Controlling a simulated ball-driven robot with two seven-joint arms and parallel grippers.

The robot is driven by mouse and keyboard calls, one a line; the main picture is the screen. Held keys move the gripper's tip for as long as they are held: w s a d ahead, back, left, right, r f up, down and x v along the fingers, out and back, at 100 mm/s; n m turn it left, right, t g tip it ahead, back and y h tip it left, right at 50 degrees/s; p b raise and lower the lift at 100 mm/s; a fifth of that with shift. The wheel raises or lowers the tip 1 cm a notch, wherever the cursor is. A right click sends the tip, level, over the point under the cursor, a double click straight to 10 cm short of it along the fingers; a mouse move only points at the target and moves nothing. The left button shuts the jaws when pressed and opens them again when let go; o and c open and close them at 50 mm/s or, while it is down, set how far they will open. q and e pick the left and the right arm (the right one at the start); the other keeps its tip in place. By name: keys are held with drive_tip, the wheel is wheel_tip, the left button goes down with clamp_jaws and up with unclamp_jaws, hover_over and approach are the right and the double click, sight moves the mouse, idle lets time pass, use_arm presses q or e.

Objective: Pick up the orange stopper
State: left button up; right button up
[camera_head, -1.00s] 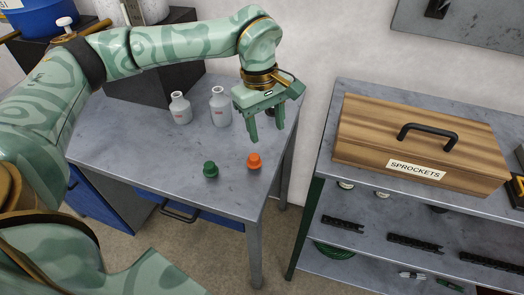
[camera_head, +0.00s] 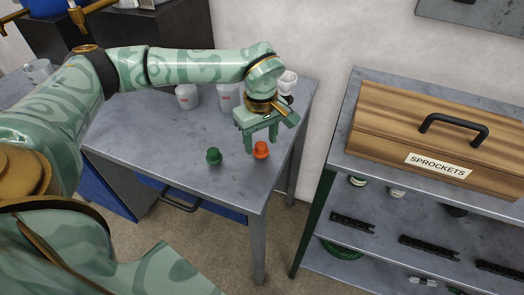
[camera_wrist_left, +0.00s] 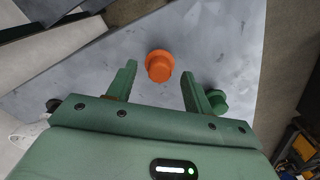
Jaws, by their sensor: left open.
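The orange stopper (camera_head: 261,150) stands on the grey table (camera_head: 150,150) near its right edge. It also shows in the left wrist view (camera_wrist_left: 159,66), ahead of the space between my fingertips. My left gripper (camera_head: 262,143) is open and empty, with its fingers pointing down close to the stopper. In the left wrist view its fingers (camera_wrist_left: 158,78) are apart, and the stopper is not gripped. A green stopper (camera_head: 214,156) stands on the table left of the orange one. It shows beside the right-hand finger in the wrist view (camera_wrist_left: 217,101). My right gripper is not in view.
Two white bottles, one on the left (camera_head: 187,96) and one on the right (camera_head: 228,97), stand behind my gripper, partly hidden by my arm. A shelf unit (camera_head: 345,145) with a wooden sprockets box (camera_head: 380,142) stands to the right. The table's front left area is clear.

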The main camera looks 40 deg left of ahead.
sight(261, 144)
use_arm(q)
wheel_tip(261, 144, down, 3)
drive_tip(key=shift+b, duration=0.3)
drive_tip(key=shift+r, duration=0.1)
drive_tip(key=c, duration=0.8)
drive_tip(key=shift+r, duration=0.1)
